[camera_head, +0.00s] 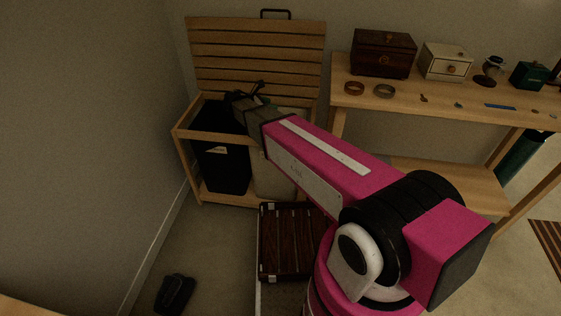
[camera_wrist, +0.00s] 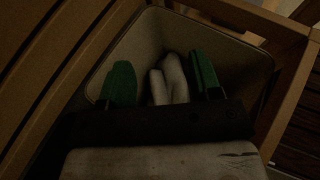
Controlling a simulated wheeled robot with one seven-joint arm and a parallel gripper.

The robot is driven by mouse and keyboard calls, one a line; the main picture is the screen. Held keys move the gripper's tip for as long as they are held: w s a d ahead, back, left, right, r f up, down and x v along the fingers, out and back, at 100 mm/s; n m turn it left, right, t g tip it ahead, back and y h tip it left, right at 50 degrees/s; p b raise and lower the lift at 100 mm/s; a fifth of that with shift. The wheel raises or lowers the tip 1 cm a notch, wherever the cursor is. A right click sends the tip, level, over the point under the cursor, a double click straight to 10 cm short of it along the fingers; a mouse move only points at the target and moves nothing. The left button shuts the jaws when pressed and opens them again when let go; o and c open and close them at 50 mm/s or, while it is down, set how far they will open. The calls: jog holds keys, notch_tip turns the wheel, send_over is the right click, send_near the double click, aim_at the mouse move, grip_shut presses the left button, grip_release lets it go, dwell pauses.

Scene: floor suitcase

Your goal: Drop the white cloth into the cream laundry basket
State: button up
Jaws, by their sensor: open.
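The cream laundry basket (camera_head: 270,178) stands in the right half of a wooden hamper frame, partly hidden by my arm. Its pale inner wall (camera_wrist: 220,38) fills the upper middle of the wrist view. My gripper (camera_head: 243,95) is over the hamper opening. In the wrist view my gripper's green fingers are spread apart, pointing into the cream basket. The white cloth (camera_wrist: 170,80) shows between the fingers as a pale folded shape, within the basket's outline. A gap shows on each side of it; its depth below the fingertips is hard to tell. The cloth is hidden in the head view.
A black basket (camera_head: 222,162) fills the hamper's left half. The slatted lid (camera_head: 256,58) stands open behind. A dark slatted suitcase (camera_head: 287,240) lies on the floor in front. A wooden table (camera_head: 450,108) with boxes stands at right. Dark shoes (camera_head: 175,293) lie on the floor at left.

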jog(key=v, duration=0.9)
jog(key=shift+a, duration=0.25)
jog(key=shift+s, duration=0.15)
